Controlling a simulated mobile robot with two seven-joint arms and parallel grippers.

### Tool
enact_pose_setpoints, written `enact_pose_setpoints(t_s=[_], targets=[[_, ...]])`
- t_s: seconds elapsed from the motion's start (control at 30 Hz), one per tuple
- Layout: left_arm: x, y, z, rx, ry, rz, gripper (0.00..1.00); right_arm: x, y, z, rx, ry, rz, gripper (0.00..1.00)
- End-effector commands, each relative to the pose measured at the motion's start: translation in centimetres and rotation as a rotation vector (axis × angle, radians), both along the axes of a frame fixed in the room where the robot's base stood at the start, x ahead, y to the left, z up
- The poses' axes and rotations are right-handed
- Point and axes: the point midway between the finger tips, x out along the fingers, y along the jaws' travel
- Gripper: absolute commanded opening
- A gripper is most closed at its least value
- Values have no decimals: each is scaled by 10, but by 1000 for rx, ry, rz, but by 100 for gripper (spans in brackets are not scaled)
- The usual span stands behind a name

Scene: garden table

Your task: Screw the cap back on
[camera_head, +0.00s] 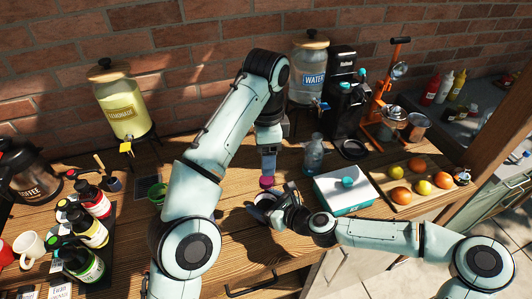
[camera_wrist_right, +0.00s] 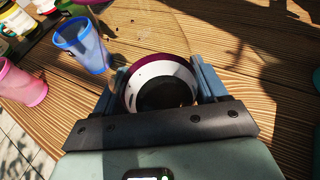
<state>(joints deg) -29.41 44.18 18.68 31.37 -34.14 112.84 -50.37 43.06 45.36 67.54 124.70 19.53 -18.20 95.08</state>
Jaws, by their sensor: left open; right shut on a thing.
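A round container (camera_wrist_right: 162,82) with a magenta edge, white ring and dark centre sits between the two fingers of my right gripper (camera_wrist_right: 160,88). In the head view, my right gripper (camera_head: 272,206) reaches in from the right, low over the table, shut on this container. A magenta cap-like piece (camera_head: 267,182) shows just behind it, directly below the fingers. My left gripper (camera_head: 268,168) points down from above at this magenta piece and is open. I cannot tell whether the magenta piece touches the container or the left fingertips. The left gripper does not show in the right wrist view.
A clear bottle (camera_head: 314,153) and a white-and-teal box (camera_head: 344,190) stand right of the grippers. A blue cup (camera_wrist_right: 84,46) and pink cup (camera_wrist_right: 20,84) stand beyond the right gripper. Syrup bottles (camera_head: 88,228) stand left. A fruit board (camera_head: 402,205) lies right.

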Motion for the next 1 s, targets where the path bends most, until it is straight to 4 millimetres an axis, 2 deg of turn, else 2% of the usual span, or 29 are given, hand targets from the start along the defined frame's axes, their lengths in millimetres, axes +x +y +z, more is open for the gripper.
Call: enact_pose_setpoints(t_s=[0.23, 0.27, 0.33, 0.67, 1.0], targets=[[0, 0, 0, 0, 0, 0, 65, 0, 0, 1, 0, -1, 0, 0], [0, 0, 0, 0, 0, 0, 65, 0, 0, 1, 0, -1, 0, 75], [0, 0, 0, 0, 0, 0, 65, 0, 0, 1, 0, -1, 0, 98], [0, 0, -1, 0, 2, 0, 65, -2, -3, 1, 0, -1, -1, 100], [-4, 0, -15, 0, 13, 0, 65, -33, -39, 18, -4, 1, -5, 100]])
